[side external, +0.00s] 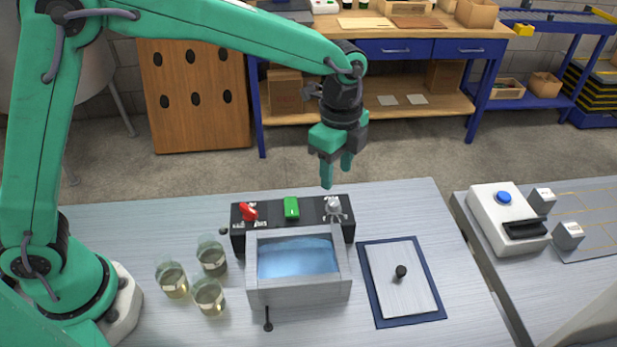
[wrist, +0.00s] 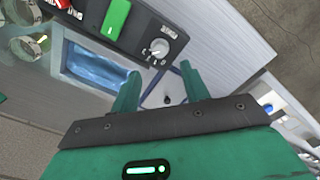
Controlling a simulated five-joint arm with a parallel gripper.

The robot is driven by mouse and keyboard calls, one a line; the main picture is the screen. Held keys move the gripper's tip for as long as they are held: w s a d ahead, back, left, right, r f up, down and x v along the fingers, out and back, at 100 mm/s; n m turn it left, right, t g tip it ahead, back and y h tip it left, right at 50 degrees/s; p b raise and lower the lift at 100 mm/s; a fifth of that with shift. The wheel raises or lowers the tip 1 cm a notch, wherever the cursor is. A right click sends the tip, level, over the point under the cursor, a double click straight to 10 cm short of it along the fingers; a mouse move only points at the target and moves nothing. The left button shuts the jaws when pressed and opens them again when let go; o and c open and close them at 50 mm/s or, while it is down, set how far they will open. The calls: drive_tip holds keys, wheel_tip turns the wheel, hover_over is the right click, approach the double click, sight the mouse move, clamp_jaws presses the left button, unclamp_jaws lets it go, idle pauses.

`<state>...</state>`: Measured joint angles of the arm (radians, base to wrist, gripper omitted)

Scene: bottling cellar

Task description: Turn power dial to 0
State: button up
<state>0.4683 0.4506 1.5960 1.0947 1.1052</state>
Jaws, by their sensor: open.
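A black control panel (side external: 268,220) stands along the back of a water bath on the metal table. At its right end is a light grey dial (side external: 333,206) with white marks around it. The dial also shows in the wrist view (wrist: 159,47), just beyond the fingertips; its printed marks are too small to read. A red knob (side external: 249,211) sits at the panel's left end and a green switch (side external: 291,207) in the middle. My gripper (side external: 337,177) is open and empty, pointing down above the dial end, apart from the dial.
The bath (side external: 298,295) holds blue water; a lever (side external: 268,318) juts from its front. Several glass beakers (side external: 210,297) stand left of it. A lid with a black knob (side external: 400,272) lies on a blue-edged mat at right. Space behind the panel is clear.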

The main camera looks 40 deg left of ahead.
sight(334, 202)
drive_tip(key=shift+f, duration=3.9)
drive_tip(key=shift+c, duration=0.5)
drive_tip(key=c, duration=0.9)
